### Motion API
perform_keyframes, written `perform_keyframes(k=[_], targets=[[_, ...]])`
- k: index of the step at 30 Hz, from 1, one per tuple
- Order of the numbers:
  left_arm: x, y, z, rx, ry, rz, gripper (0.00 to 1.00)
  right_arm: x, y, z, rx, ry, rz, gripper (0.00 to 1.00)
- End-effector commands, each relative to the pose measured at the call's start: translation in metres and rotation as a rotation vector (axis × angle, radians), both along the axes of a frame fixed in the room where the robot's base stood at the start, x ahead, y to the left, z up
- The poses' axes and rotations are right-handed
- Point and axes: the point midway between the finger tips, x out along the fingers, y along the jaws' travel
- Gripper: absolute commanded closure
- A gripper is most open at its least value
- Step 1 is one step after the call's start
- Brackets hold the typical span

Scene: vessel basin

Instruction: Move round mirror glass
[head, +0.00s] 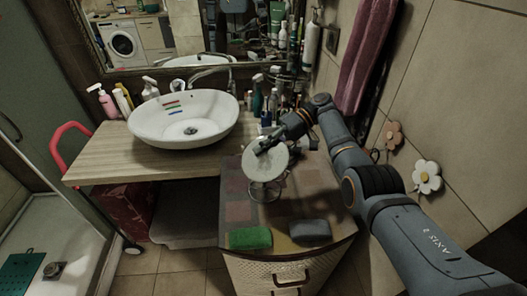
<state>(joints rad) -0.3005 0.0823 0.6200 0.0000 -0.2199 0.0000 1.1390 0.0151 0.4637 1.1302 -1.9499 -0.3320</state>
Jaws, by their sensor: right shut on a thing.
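The round mirror glass (265,163) is a pale disc on a small stand above the patterned cabinet top. My right gripper (268,146) reaches in from the right and is shut on the upper part of the mirror. The mirror's face is partly covered by the gripper. A thin round base (264,192) shows below the disc on the cabinet top; I cannot tell if it is touching the surface. My left gripper is not in the head view.
A green sponge (250,238) and a grey sponge (310,230) lie at the front edge of the cabinet (232,210). A white basin (150,135) stands on the wooden counter (95,165) at left. Bottles (257,100) crowd behind the mirror. A wall mirror (190,60) is at the back.

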Motion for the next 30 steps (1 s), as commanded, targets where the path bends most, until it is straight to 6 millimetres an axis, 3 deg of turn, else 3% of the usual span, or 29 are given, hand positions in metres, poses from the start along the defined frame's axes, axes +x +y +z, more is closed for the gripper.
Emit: perform_keyframes(k=[13, 14, 19, 30], targets=[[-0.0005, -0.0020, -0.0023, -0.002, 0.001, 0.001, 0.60, -0.0001, 0.0000, -0.0005, 0.006, 0.008, -0.001, 1.00], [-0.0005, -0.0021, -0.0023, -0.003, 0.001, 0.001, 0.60, -0.0001, 0.0000, -0.0005, 0.006, 0.008, -0.001, 0.89], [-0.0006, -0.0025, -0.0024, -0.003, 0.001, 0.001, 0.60, -0.0001, 0.0001, -0.0003, 0.007, 0.008, -0.001, 0.67], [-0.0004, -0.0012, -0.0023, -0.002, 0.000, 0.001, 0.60, 0.0001, 0.0000, 0.0000, 0.007, 0.007, -0.001, 0.67]])
